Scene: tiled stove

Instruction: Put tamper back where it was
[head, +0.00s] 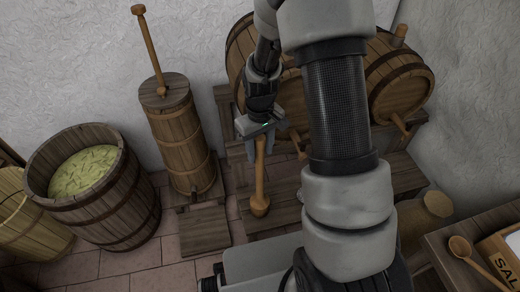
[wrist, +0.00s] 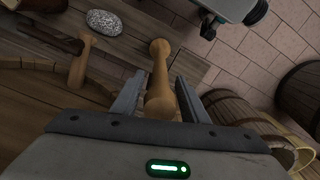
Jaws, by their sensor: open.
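The tamper (head: 260,184) is a pale wooden tool with a knobbed end. In the head view it looks upright, its wider end low against the plank bench (head: 285,216) below the barrel rack. In the wrist view the tamper (wrist: 160,78) lies between the two fingers, its near end close to the palm. My gripper (head: 264,150) is open around its upper part; the wrist view shows the fingers (wrist: 158,97) on either side, with gaps. I cannot tell whether the tamper bears its weight on the bench.
An open barrel of green-topped contents (head: 120,205) and a tall churn (head: 182,135) stand left. Barrels with wooden taps (head: 400,85) lie on the rack behind. A table with a wooden spoon (head: 461,247) and a salt box (head: 505,258) is right. A speckled stone (wrist: 104,22) lies near the tamper.

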